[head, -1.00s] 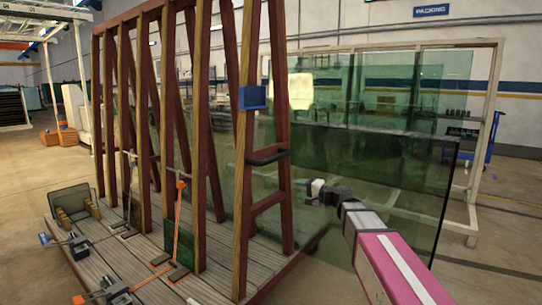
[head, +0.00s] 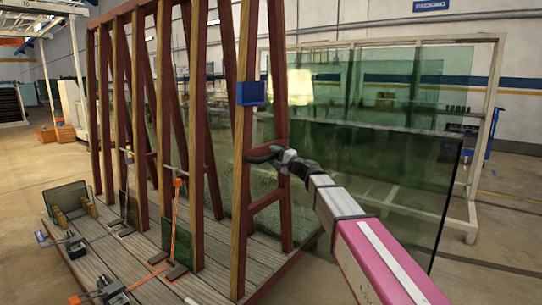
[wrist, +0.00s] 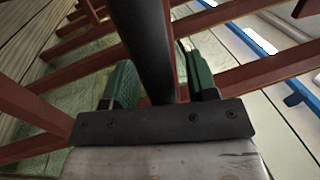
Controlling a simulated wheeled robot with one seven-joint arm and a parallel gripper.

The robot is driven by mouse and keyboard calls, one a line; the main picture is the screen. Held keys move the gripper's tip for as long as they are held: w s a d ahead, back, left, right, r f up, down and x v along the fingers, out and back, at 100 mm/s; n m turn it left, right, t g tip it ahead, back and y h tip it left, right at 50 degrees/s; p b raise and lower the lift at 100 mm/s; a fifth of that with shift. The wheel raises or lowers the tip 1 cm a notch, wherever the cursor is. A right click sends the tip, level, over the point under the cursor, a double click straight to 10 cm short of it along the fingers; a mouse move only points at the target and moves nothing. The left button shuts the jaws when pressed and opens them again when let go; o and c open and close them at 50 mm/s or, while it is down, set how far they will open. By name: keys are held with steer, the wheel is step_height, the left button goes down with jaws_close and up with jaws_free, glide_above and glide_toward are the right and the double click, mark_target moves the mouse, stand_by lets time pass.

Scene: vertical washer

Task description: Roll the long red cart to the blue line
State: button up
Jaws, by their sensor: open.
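The long red cart (head: 245,210) is a tall A-shaped rack of dark red and wooden posts on a grey plank deck, left of centre in the head view. In the wrist view the handle (wrist: 150,35) runs between the two green-padded fingers of my gripper (wrist: 160,72), which stand apart with gaps beside the bar. I see no clear blue line on the floor.
Large green glass panes stand in a pale frame (head: 490,110) behind my arm. A blue trolley (head: 490,135) stands behind at right. Concrete floor is open at left and lower right.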

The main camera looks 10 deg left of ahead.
mark_target(267, 153)
steer(key=shift+w+a+r, duration=0.1)
steer(key=shift+w+a, duration=0.2)
steer(key=shift+a, duration=0.35)
jaws_close()
steer(key=shift+f+x, duration=0.2)
steer(key=shift+x, duration=0.85)
jaws_free()
steer(key=shift+a, duration=0.1)
steer(key=shift+s, duration=0.1)
steer(key=v, duration=1)
steer(key=shift+s+d, duration=0.1)
steer(key=shift+d, duration=0.3)
